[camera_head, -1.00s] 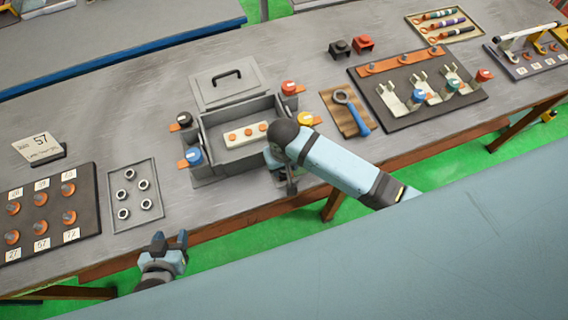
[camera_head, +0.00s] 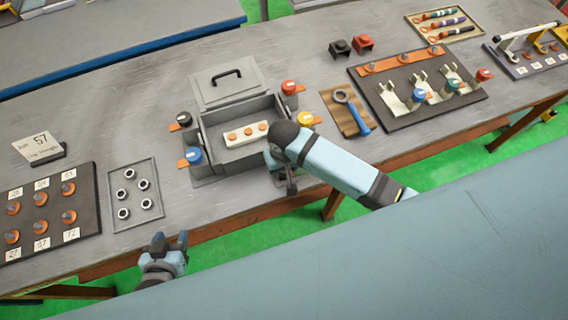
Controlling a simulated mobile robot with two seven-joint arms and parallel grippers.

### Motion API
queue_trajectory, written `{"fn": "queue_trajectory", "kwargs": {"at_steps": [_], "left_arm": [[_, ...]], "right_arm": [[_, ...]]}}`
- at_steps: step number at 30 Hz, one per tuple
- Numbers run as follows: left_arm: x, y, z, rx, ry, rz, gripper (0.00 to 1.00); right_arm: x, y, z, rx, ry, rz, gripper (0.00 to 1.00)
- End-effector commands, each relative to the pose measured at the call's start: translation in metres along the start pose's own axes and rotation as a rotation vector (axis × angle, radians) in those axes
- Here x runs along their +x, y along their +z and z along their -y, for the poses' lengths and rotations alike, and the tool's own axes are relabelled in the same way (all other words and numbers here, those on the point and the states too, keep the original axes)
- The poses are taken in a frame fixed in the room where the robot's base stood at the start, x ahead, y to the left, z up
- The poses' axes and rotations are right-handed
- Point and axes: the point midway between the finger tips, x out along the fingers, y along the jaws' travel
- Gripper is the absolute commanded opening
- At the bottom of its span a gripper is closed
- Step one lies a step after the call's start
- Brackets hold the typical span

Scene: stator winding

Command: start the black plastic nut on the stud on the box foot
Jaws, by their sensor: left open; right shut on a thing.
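The grey open box (camera_head: 235,152) stands on the bench, with coloured caps on orange tabs around it. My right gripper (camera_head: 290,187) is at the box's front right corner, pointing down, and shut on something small. The arm and fingers hide what it holds, so I cannot make out the black plastic nut there. The box foot and its stud under this gripper are also hidden. My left gripper (camera_head: 171,240) is open and empty, in front of the bench edge, well left of the box.
A grey lid (camera_head: 226,88) with a black handle lies behind the box. A tray of several metal nuts (camera_head: 112,208) and a dark board with orange pieces (camera_head: 88,215) lie to the left. A wooden board (camera_head: 336,112) with a blue-handled wrench lies to the right.

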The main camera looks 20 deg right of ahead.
Motion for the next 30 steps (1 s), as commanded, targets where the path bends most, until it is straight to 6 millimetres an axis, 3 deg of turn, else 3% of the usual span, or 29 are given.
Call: {"fn": "queue_trajectory", "kwargs": {"at_steps": [30], "left_arm": [[0.001,0.0013,0.0003,0.0,0.0,0.002,0.52]], "right_arm": [[0.0079,0.0004,0.0001,0.0,0.0,0.001,0.25]]}}
